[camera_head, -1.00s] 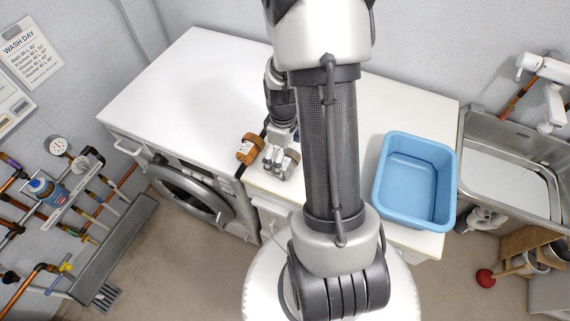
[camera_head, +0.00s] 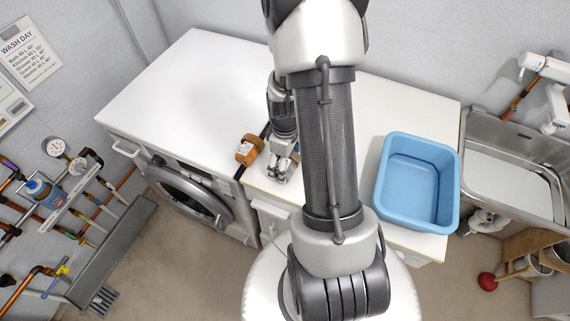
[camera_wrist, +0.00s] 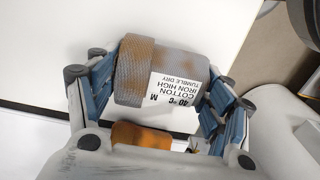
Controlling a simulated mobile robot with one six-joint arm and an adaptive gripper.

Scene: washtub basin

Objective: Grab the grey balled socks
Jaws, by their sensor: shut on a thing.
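The grey balled socks (camera_wrist: 135,72) show in the wrist view as a ribbed grey roll with brownish stains and a white care label reading cotton, iron high, tumble dry. My gripper (camera_wrist: 160,78) is shut on them, with blue-padded fingers on both sides. The socks are mostly hidden by the fingers there. I cannot tell whether they still touch the worktop.
A light-blue washtub (camera_head: 412,180) stands on the worktop at the right, beside a steel sink (camera_head: 500,175). Pipes and a shelf are at the left wall. The left part of the worktop is clear.

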